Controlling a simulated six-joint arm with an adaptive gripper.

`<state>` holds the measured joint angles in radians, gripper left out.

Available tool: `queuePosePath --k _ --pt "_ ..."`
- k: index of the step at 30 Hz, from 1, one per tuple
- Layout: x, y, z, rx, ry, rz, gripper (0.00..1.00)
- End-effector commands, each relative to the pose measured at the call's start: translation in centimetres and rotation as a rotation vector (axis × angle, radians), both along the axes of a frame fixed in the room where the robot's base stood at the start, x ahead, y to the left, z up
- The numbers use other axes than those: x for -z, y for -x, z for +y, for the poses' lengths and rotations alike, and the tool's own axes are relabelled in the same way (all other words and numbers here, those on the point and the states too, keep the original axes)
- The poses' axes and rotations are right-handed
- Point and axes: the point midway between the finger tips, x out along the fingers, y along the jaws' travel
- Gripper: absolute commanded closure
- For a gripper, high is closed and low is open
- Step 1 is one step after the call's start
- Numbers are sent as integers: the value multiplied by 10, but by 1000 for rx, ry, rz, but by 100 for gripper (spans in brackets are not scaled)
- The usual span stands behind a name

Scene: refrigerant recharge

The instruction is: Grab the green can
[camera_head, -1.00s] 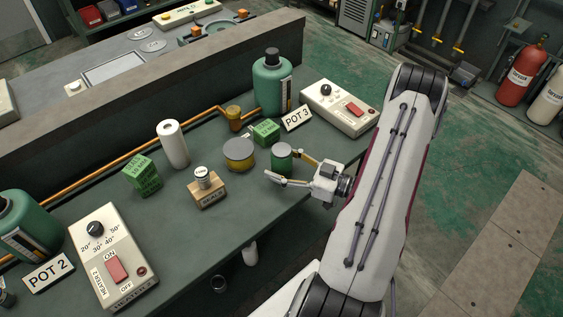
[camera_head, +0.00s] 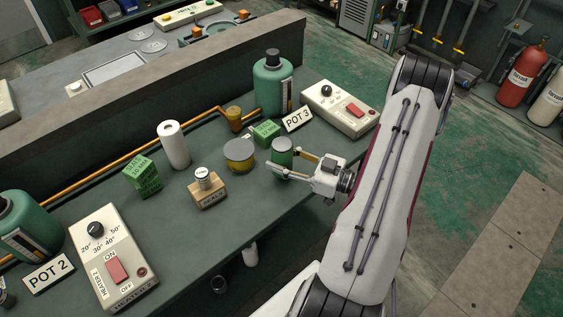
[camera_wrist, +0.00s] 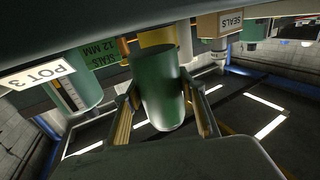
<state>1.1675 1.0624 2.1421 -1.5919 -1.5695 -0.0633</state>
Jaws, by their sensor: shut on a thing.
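The green can (camera_head: 282,147) stands upright on the dark green bench, near its front edge. My gripper (camera_head: 290,164) reaches in from the right and is shut on the can, with one finger on each side. In the wrist view the green can (camera_wrist: 158,88) stands between the two fingers of my gripper (camera_wrist: 163,112). The can's lower part is partly hidden by a finger in the head view.
A yellow-banded grey tin (camera_head: 239,155) stands close to the left of the can. A green seals box (camera_head: 265,131), the POT 3 sign (camera_head: 298,119) and a large green pot (camera_head: 271,85) are behind.

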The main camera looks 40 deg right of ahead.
Motion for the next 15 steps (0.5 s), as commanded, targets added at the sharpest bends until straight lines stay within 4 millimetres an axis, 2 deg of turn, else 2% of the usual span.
queuePosePath --k 15 --pt "-57 0 0 0 2 -2 90"
